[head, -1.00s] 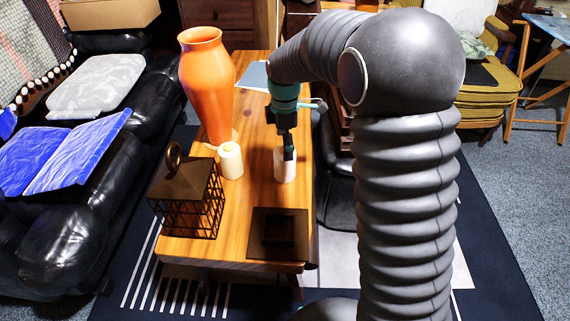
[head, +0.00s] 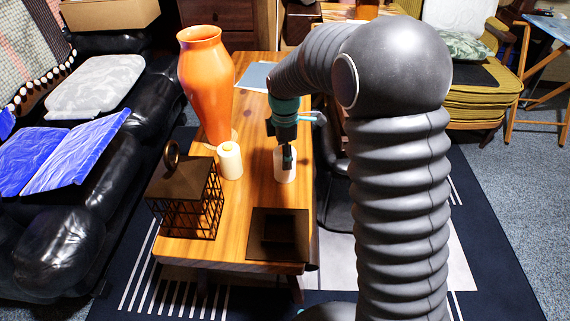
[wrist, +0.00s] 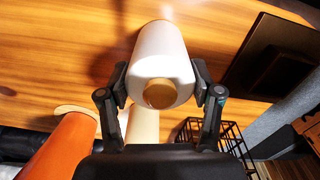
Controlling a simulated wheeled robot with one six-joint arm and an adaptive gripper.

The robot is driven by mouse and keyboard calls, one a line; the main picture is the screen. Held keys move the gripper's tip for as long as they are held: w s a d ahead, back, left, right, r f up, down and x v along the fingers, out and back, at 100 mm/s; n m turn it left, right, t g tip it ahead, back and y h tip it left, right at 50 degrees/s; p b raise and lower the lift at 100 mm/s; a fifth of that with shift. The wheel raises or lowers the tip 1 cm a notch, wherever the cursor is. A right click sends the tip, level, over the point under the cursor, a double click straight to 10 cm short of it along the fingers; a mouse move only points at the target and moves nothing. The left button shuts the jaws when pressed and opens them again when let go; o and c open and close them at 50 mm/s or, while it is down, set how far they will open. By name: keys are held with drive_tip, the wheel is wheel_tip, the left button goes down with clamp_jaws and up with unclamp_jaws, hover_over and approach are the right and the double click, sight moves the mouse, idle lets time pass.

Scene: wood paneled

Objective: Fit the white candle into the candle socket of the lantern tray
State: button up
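The white candle (head: 279,165) stands upright on the wooden table, partly hidden behind my gripper (head: 288,158). In the wrist view the white candle (wrist: 161,52) lies between the two fingers of my gripper (wrist: 160,86), its tan end facing the camera. The fingers are spread, one on each side, very close to the candle; no clear grip shows. Part of a dark plate, likely the tray, shows in the wrist view (wrist: 262,45).
A cream candle (head: 230,162) stands left of the white candle. A dark lantern cage (head: 185,190) with a ring stands at the table's near left. A tall orange vase (head: 207,85) stands behind. Bare tabletop (head: 235,222) lies between cage and tray.

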drive_tip(key=c, duration=0.4)
drive_tip(key=shift+r+p, duration=0.95)
drive_tip(key=shift+r, duration=0.2)
drive_tip(key=shift+c, duration=0.2)
drive_tip(key=shift+r, duration=0.85)
drive_tip(key=s+r, duration=0.3)
drive_tip(key=s, duration=0.6)
drive_tip(key=s+a+r, duration=0.1)
drive_tip(key=s+r, duration=0.2)
drive_tip(key=s, duration=0.7)
drive_tip(key=shift+s+r, duration=0.2)
drive_tip(key=shift+s, duration=0.05)
drive_tip(key=shift+a, duration=0.1)
drive_tip(key=shift+f+b, duration=0.15)
drive_tip(key=shift+b, duration=0.15)
drive_tip(key=shift+f+b, duration=1.95)
drive_tip(key=shift+f, duration=0.85)
